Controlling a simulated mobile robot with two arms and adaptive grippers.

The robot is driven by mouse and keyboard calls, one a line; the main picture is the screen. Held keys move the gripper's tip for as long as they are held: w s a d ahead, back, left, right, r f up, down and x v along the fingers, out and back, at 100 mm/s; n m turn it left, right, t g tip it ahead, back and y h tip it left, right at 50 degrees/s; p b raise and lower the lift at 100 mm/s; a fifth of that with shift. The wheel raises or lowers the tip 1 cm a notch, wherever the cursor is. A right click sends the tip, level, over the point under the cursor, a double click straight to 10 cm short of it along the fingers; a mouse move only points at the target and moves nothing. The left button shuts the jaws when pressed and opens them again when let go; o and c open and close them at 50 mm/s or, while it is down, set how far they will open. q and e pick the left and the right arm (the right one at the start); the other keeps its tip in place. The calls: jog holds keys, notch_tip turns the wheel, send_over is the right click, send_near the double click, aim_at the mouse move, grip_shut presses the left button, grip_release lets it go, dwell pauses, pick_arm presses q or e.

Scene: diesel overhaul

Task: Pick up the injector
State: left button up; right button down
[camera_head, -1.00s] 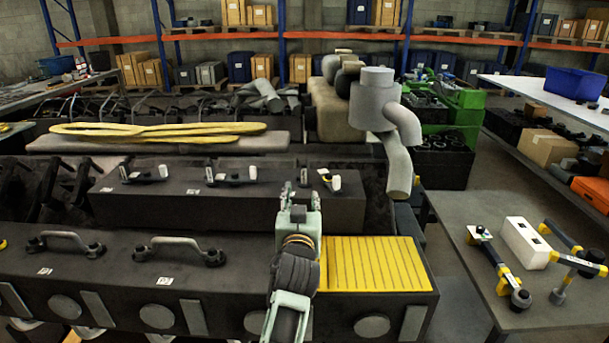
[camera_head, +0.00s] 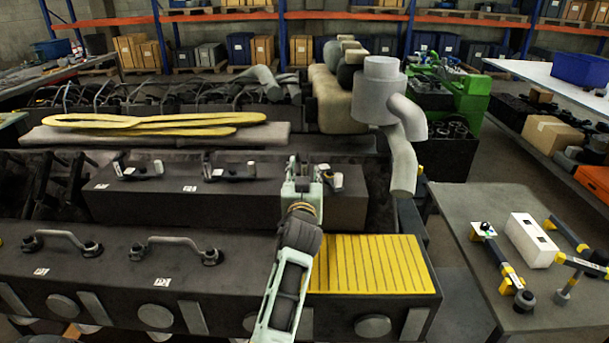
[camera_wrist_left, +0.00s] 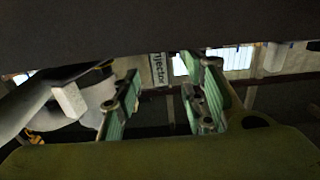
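Small dark parts with white ends lie on the rear dark engine block. One (camera_head: 336,180) is right beside my left gripper (camera_head: 302,165) and partly hidden by it. Two similar parts lie further left, one (camera_head: 140,170) and another (camera_head: 232,171). I cannot tell for sure which is the injector. The fingers are apart, with nothing visibly clamped. A white block (camera_wrist_left: 70,100) shows left of them. My right gripper is not in view.
A yellow ribbed plate (camera_head: 370,265) covers the front block's right end. Handles (camera_head: 175,243) stand on the front block. A grey pipe (camera_head: 402,160) rises right of the gripper. A grey table (camera_head: 465,210) with tools and a white box (camera_head: 530,240) stands right.

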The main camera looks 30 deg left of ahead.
pick_arm(q)
jog(key=shift+x, duration=0.9)
grip_shut()
jog(key=shift+r, duration=0.1)
